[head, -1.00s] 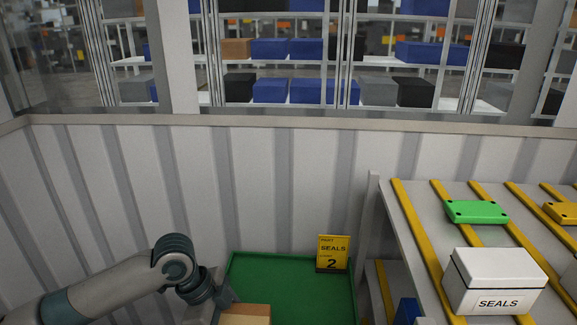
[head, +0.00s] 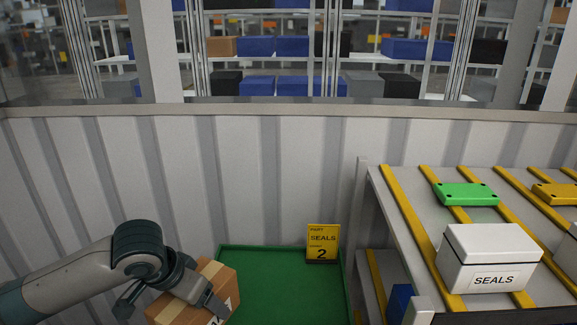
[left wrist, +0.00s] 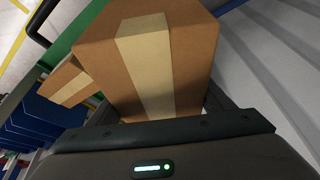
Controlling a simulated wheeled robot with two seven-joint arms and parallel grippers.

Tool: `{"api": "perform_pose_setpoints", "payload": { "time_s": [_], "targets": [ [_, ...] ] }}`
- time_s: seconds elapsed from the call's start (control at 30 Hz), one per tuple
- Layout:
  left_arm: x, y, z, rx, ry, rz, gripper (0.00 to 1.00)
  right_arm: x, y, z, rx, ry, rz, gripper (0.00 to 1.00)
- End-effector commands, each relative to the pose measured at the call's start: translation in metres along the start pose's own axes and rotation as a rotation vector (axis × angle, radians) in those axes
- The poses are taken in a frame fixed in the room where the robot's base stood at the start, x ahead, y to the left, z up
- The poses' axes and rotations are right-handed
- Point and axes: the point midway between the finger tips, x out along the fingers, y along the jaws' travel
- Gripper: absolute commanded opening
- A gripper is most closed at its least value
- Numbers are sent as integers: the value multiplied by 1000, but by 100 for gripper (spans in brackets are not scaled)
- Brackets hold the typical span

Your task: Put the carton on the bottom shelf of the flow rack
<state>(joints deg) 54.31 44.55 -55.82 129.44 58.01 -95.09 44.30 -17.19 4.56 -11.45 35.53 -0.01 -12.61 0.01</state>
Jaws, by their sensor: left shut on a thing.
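The carton (head: 222,277) is brown with a pale tape strip. In the head view it is at the lower left, tilted, and partly covered by my left gripper (head: 172,300). My left gripper is shut on the carton, one finger across its near side. In the left wrist view the carton (left wrist: 195,50) fills the upper middle, right in front of the gripper. The flow rack (head: 405,240) stands at the right. Its bottom shelf (head: 374,290) shows only as a narrow strip with a yellow rail, below the upper shelf. My right gripper is out of view.
A green surface (head: 290,285) lies between the carton and the rack. A yellow SEALS 2 card (head: 322,240) stands at its back. A white SEALS box (head: 487,258) and a green part (head: 466,194) sit on the upper shelf. A second brown taped box (left wrist: 65,84) shows in the wrist view.

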Motion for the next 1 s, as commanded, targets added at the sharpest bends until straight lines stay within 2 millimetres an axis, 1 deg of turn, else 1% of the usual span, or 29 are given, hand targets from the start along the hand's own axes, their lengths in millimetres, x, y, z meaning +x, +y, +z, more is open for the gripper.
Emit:
{"api": "perform_pose_setpoints", "payload": {
  "time_s": [0.03,0.2,0.4,0.6,1.0],
  "targets": [
    [-1,-3,-3,-53,6,-25,36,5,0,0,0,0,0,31],
    [-9,-14,-6,-243,3,-103,36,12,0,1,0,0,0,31],
    [-15,-22,-9,-386,2,-159,36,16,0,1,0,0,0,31],
    [-18,-24,-10,-428,0,-177,36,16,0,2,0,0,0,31],
    [-17,-24,-10,-428,0,-174,36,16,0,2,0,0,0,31]
  ]
}}
